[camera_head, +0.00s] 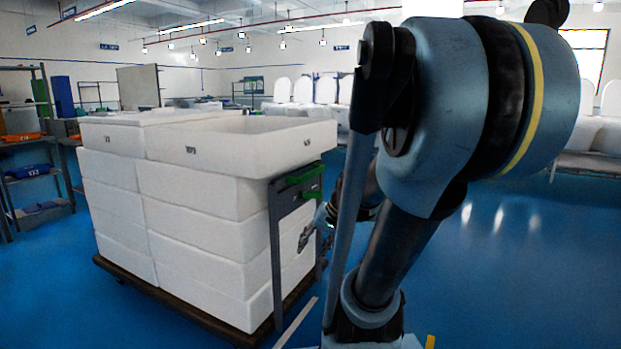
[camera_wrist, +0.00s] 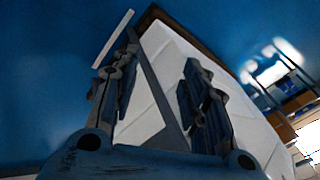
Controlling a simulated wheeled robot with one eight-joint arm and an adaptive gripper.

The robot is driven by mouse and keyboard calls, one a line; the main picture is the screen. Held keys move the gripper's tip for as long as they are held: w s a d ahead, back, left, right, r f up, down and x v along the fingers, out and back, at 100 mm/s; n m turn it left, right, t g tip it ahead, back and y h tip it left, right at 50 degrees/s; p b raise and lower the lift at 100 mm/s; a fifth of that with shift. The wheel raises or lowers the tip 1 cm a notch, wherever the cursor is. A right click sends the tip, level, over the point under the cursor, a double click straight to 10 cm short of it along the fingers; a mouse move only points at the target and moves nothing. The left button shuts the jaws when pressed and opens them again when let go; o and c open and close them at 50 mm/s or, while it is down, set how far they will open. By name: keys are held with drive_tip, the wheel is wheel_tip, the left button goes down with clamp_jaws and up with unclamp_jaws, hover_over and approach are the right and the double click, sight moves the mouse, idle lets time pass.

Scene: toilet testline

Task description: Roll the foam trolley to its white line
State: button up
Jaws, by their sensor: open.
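The foam trolley (camera_head: 195,318) is a dark flat base stacked with white foam boxes (camera_head: 205,200). A grey upright handle frame (camera_head: 276,262) with green grips (camera_head: 304,180) stands at its right end. A white line (camera_head: 297,322) lies on the floor by the trolley's right corner; a white strip also shows in the wrist view (camera_wrist: 113,38). My gripper (camera_wrist: 160,52) is open, its fingers apart over the foam and a grey bar of the frame. I cannot tell whether a finger touches the bar. In the head view my arm largely hides the gripper.
A shelf rack (camera_head: 40,165) with coloured bins stands at the far left. White toilets (camera_head: 300,90) line the back, with more at the right. Open blue floor (camera_head: 490,260) lies to the right.

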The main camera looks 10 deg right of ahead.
drive_tip(key=w+a+r+m+t+y, duration=0.1)
drive_tip(key=w+r+m+t+y, duration=0.15)
drive_tip(key=w, duration=0.85)
drive_tip(key=m+t+y, duration=0.3)
drive_tip(key=m+t, duration=0.5)
drive_tip(key=t, duration=0.3)
approach(311, 174)
drive_tip(key=x, duration=0.4)
drive_tip(key=d+x, duration=0.1)
drive_tip(key=x, duration=0.3)
drive_tip(key=w+f+x, duration=0.1)
drive_tip(key=x, duration=0.3)
drive_tip(key=shift+w+d+f, duration=0.1)
drive_tip(key=shift+w+d, duration=0.1)
drive_tip(key=shift+d, duration=0.1)
clamp_jaws()
